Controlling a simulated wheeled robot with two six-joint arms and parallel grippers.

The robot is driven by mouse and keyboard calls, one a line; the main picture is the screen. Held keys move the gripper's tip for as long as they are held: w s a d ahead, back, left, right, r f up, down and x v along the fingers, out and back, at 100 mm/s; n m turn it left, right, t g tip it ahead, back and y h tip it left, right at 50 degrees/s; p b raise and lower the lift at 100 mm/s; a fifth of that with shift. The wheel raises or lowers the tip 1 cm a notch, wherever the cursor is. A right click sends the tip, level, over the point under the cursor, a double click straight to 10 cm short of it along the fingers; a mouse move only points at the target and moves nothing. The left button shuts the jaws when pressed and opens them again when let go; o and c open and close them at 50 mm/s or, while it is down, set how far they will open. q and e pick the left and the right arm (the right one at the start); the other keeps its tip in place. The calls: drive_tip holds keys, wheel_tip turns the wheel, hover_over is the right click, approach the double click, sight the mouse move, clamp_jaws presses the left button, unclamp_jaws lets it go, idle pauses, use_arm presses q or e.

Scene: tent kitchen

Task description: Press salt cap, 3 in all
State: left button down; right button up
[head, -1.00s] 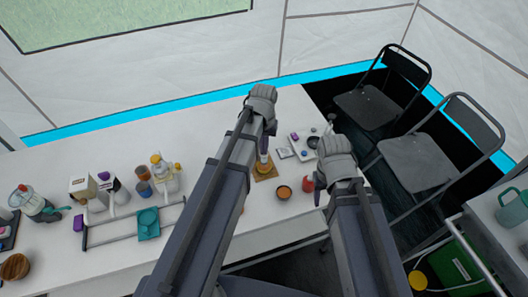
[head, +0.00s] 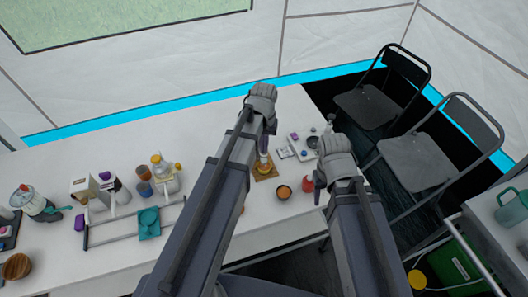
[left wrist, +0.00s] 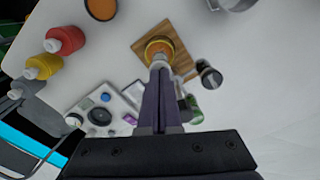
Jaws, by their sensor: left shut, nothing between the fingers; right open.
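A round yellow-orange item (left wrist: 161,44), which I take to be the salt with its cap, stands on a small wooden board (left wrist: 181,62). In the head view the board (head: 267,177) lies on the white table, with the item (head: 264,168) on it. My left gripper (left wrist: 159,64) is shut and empty. Its fingertips are over the item in the left wrist view and partly cover it; I cannot tell whether they touch it. In the head view my left gripper (head: 263,153) points down at the board. My right gripper is hidden behind its own arm.
An orange bowl (head: 284,192) and a red bottle (head: 308,184) stand right of the board. A dark-topped jar (left wrist: 209,75) is close beside the board. A white panel with knobs (head: 305,145) lies behind. Several containers and a grey rack (head: 107,240) fill the table's left.

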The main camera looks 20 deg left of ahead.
use_arm(q)
drive_tip(key=shift+f, duration=0.3)
drive_tip(key=shift+r, duration=0.45)
drive_tip(key=shift+r+p, duration=0.1)
drive_tip(key=shift+p, duration=0.2)
wheel_tip(320, 180, up, 6)
drive_tip(key=p, duration=0.6)
idle(0.3)
drive_tip(key=s+d+m+y, duration=0.1)
drive_tip(key=s+d+m, duration=0.3)
drive_tip(key=s+d, duration=0.6)
drive_tip(key=s, duration=0.4)
drive_tip(key=shift+s+d+m, duration=0.2)
drive_tip(key=shift+d+m, duration=0.05)
drive_tip(key=shift+m, duration=0.05)
idle(0.6)
